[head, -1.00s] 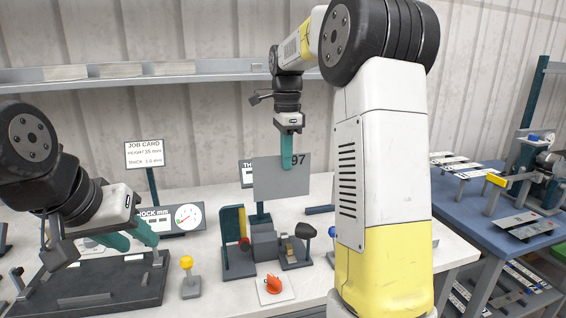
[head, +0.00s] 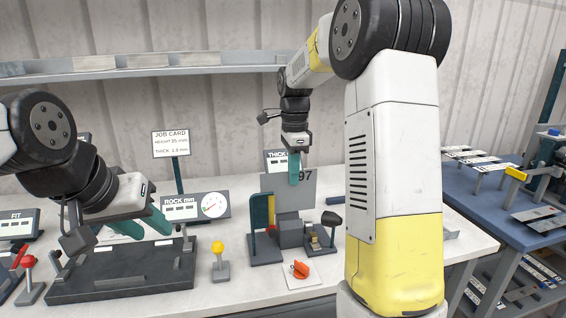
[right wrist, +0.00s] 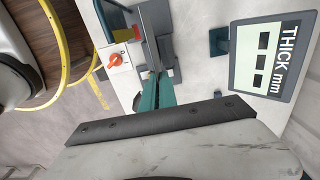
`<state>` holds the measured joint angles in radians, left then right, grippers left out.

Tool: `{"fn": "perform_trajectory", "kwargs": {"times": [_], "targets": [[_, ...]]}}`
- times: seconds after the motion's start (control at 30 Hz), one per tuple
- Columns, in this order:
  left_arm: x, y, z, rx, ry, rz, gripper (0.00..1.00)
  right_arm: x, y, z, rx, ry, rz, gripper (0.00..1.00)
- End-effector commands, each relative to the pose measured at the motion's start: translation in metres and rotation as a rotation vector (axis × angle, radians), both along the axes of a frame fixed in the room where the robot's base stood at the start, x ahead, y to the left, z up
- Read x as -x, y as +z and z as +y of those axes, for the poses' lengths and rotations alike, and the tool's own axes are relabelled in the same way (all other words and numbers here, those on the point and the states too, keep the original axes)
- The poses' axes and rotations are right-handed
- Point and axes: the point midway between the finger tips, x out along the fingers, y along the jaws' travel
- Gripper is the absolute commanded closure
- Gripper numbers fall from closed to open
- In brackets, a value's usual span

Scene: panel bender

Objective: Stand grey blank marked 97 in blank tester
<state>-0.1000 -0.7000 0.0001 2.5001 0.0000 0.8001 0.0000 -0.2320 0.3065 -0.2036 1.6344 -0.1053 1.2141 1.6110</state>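The blank is at the blank tester (head: 291,233), which has a blue and yellow side plate, a grey block and a black knob. The blank's lower edge is hidden by the block, so I cannot tell whether it is seated. My left gripper (head: 145,226) is open and empty over a dark fixture.
The dark fixture (head: 120,275) lies at left with the ROCK mm display (head: 195,206) behind it. A yellow-knobbed post (head: 218,260) and an orange knob (head: 300,269) stand near the tester. The THICK mm display (right wrist: 270,58) is behind the tester. A blue table (head: 520,220) stands at right.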

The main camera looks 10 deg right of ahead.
Motion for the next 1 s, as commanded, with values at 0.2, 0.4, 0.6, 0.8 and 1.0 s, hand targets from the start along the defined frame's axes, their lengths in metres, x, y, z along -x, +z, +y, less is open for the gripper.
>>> {"fn": "perform_trajectory", "kwargs": {"times": [0.2, 0.4, 0.6, 0.8, 1.0], "targets": [[0.000, 0.000, 0.000, 0.000, 0.000, 0.000, 0.64, 0.001, -0.029, 0.000, 0.000, -0.001, 0.003, 1.00], [0.000, 0.000, 0.000, 0.000, 0.000, 0.000, 0.64, 0.001, -0.051, 0.000, 0.000, -0.001, 0.003, 1.00], [0.000, 0.000, 0.000, 0.000, 0.000, 0.000, 0.64, 0.000, -0.063, 0.000, 0.000, 0.000, 0.001, 1.00], [0.000, 0.000, 0.000, 0.000, 0.000, 0.000, 0.64, 0.000, -0.066, 0.000, 0.000, 0.000, 0.000, 1.00], [0.000, 0.000, 0.000, 0.000, 0.000, 0.000, 0.64, 0.000, -0.065, 0.000, 0.000, 0.000, 0.000, 1.00]]}}
